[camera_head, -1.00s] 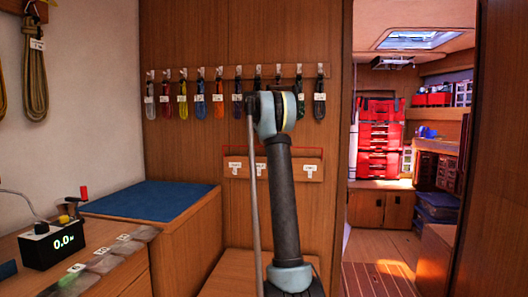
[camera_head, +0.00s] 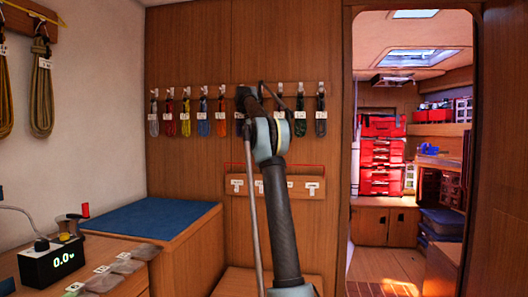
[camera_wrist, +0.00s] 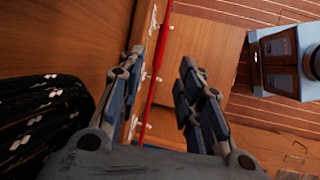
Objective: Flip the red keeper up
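The red keeper (camera_head: 300,164) is a thin red bar across the top of a low wooden rail (camera_head: 300,188) with white-labelled hooks on the back wall. In the wrist view the keeper (camera_wrist: 158,75) runs as a slanted red bar in front of the rail and its white hooks. My gripper (camera_wrist: 162,66) is open, its two fingers on either side of the keeper in that picture. I cannot tell how far off the bar is, and no contact shows. In the head view my arm covers part of the rail and keeper, and the fingers are not clearly visible.
A row of coiled lines (camera_head: 203,122) hangs on hooks above the rail. A dark coil (camera_wrist: 40,120) shows close by at the left of the wrist view. A blue-topped bench (camera_head: 150,217) and a black box with a display (camera_head: 52,262) stand left. A doorway is right.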

